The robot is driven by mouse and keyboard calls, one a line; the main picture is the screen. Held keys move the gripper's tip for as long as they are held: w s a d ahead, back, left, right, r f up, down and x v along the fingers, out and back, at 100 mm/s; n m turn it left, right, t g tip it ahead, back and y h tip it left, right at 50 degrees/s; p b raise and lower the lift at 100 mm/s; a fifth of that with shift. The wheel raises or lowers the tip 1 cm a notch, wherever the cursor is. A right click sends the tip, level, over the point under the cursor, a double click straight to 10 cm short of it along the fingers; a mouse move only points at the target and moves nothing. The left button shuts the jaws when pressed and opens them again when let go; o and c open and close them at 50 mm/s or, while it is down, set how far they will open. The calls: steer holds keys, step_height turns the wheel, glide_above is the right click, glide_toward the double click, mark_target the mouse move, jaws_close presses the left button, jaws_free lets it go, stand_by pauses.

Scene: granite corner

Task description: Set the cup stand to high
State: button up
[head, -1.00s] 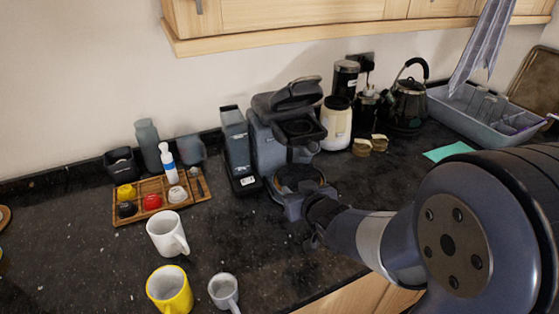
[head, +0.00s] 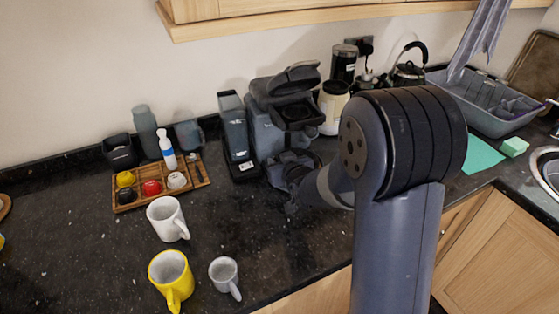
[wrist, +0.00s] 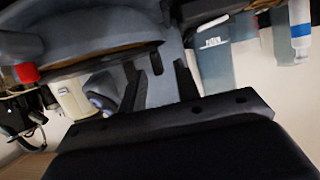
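The dark grey coffee machine (head: 262,130) stands against the wall in the head view, with its top lid raised. Its cup stand (head: 282,158) is low at the front, mostly hidden behind my wrist and gripper. In the wrist view a large rounded grey part with a brownish edge, seemingly the cup stand (wrist: 85,35), fills the upper left. My gripper (wrist: 158,82) shows two dark fingers spread apart with nothing held between them. The fingers point toward the machine's front, close to the stand; I cannot tell whether they touch it. The stand's height setting cannot be read.
A white mug (head: 165,218), a yellow mug (head: 170,275) and a small grey cup (head: 224,274) stand left of my arm. A wooden tray (head: 130,204) holds several capsules. A cream jar (head: 333,105) and kettle (head: 408,75) stand right of the machine.

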steer(key=shift+w+f, duration=0.1)
steer(key=shift+w, duration=0.05)
steer(key=shift+c, duration=0.4)
jaws_close()
